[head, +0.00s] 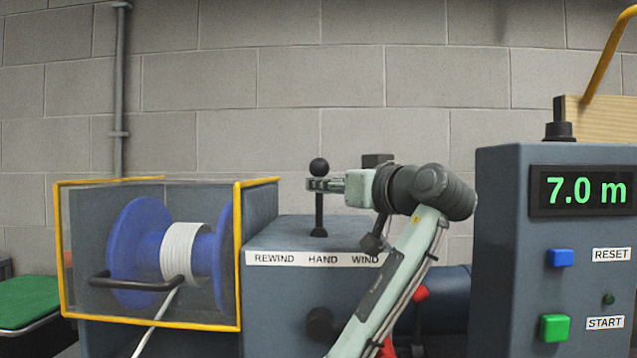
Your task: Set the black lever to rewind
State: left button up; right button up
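The black lever (319,216) has a round black knob and stands upright on top of the grey machine box. Its foot is behind the word HAND on the white label strip (312,259), which reads REWIND, HAND, WIND from left to right.
Left of the lever, a clear guard with a yellow frame (239,255) and black handle covers a blue spool (135,250) of white cord. At right, a grey cabinet (500,250) shows 7.0 m, with a blue RESET button (560,258) and green START button (554,328).

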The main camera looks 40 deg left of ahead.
pick_arm(q)
jog(key=shift+x, duration=1.7)
jog(key=shift+c, duration=0.2)
grip_shut()
